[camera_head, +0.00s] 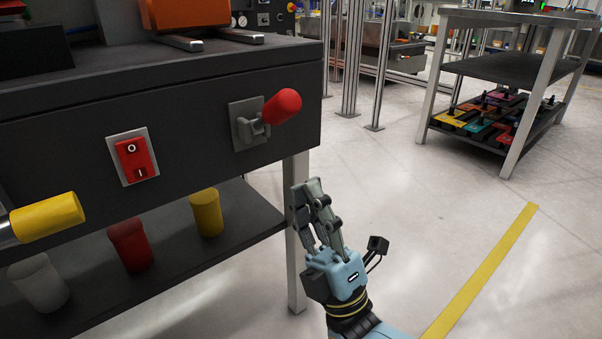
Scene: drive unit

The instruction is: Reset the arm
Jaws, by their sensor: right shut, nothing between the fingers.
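My right gripper (310,187) is at the lower middle, pointing up, with its fingers together and nothing held. It is in front of the bench's right leg, below and to the right of a lever with a red knob (283,106). The lever sits on a grey bracket (247,125) on the dark bench front and sticks out to the right. The gripper appears apart from the lever. My left gripper is not in view.
The dark bench (200,95) fills the left, with a red switch (134,158) and a yellow handle (47,215). Red (130,245), yellow (206,212) and white (38,282) cups stand on its lower shelf. Open floor (430,210) lies right; a shelf rack (510,70) stands behind.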

